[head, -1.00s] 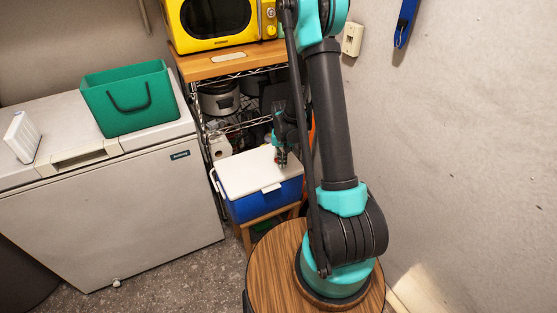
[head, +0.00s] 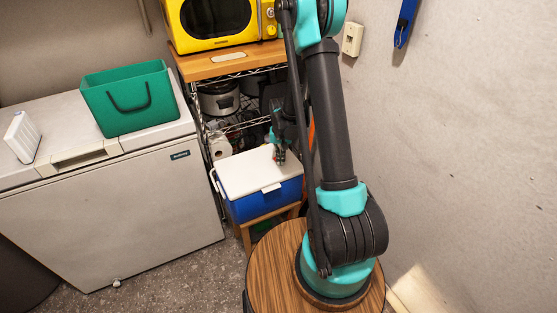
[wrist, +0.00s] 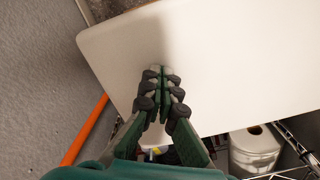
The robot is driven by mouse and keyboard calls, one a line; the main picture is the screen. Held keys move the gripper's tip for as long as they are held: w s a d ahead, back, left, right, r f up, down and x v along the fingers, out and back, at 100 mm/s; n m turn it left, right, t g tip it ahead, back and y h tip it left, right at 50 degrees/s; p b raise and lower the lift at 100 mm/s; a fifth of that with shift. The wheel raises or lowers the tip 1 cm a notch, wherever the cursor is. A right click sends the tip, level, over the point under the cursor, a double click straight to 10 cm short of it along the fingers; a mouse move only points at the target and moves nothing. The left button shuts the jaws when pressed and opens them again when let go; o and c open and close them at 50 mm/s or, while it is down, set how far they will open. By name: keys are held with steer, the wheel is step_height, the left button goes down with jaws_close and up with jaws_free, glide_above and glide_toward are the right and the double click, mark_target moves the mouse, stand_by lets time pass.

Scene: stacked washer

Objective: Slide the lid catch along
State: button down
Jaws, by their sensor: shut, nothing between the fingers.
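A blue cooler box (head: 262,206) with a white lid (head: 240,175) stands on a small wooden stand. A small white catch (head: 271,188) sits at the front edge of the lid, and its exact position along its travel is too small to tell. My gripper (head: 280,160) is over the back right part of the lid, behind the catch. In the wrist view, my gripper (wrist: 158,72) has its fingers together and empty against the white lid (wrist: 240,60). I cannot tell whether the fingertips touch the lid. The catch is not clearly visible in the wrist view.
A wire shelf with a yellow microwave (head: 215,20) stands behind the cooler. A white chest freezer (head: 110,215) with a green bin (head: 130,100) is at the left. A paper roll (wrist: 254,150) and an orange bar (wrist: 86,130) lie near my gripper.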

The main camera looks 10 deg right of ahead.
steer(key=shift+w+a, duration=0.15)
steer(key=shift+w, duration=0.35)
steer(key=shift+w+a, duration=0.15)
steer(key=shift+w, duration=0.35)
steer(key=shift+r, duration=0.1)
steer(key=shift+s+d+r, duration=0.1)
steer(key=shift+s+r, duration=0.05)
steer(key=shift+r, duration=1)
steer(key=shift+s+r, duration=0.2)
steer(key=shift+r, duration=0.9)
steer(key=shift+s+d+r, duration=0.1)
steer(key=shift+s+r, duration=0.05)
steer(key=shift+r, duration=1)
steer(key=s+d+r+t, duration=0.1)
steer(key=s+r, duration=0.2)
steer(key=s, duration=0.5)
steer(key=s+d+r+n+t, duration=0.1)
steer(key=s+d+r, duration=0.1)
steer(key=s, duration=0.6)
steer(key=s+d+r+n+t, duration=0.1)
steer(key=s+r, duration=0.3)
steer(key=s, duration=0.4)
steer(key=shift+s+d+t, duration=0.25)
steer(key=shift+d+t, duration=0.15)
steer(key=shift+t, duration=0.2)
